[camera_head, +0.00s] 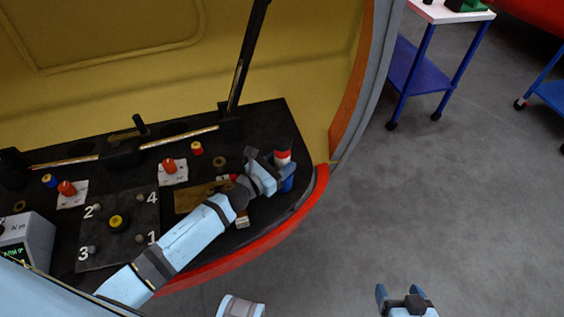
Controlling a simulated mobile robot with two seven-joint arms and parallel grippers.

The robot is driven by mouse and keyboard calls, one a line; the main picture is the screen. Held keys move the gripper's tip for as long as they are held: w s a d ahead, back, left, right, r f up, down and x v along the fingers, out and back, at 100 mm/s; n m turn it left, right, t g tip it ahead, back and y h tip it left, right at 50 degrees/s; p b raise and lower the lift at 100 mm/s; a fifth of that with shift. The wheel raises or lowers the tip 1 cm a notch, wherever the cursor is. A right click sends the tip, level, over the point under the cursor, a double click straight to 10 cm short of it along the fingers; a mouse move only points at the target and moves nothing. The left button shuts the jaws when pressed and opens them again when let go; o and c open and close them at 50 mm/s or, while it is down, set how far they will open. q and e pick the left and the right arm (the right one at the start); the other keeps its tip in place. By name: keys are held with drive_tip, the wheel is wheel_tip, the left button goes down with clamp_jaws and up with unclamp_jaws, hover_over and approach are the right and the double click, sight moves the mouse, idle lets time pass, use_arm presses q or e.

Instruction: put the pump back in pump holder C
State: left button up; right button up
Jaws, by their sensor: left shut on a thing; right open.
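The object stands roughly upright. A darker blue part (288,184) shows just below it; I cannot tell whether it belongs to the pump or to a holder. The gripper and wrist hide the lower part. No holder marked C can be made out. My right gripper (406,300) is open and empty over the grey floor at the bottom.
The black console (120,160) carries red and yellow knobs, a panel numbered 1 to 4 and a grey meter box (27,240). A dark pole (246,60) rises behind. The red nosecone rim (255,248) curves along the front. A blue-legged table (418,75) stands beyond open floor.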

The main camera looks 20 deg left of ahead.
use_arm(q)
drive_tip(key=o, duration=1)
drive_tip(key=shift+r+p, duration=0.25)
drive_tip(key=shift+p, duration=0.15)
drive_tip(key=b+v, duration=0.1)
drive_tip(key=v, duration=1.1)
drive_tip(key=shift+f, duration=0.15)
drive_tip(key=shift+s, duration=0.1)
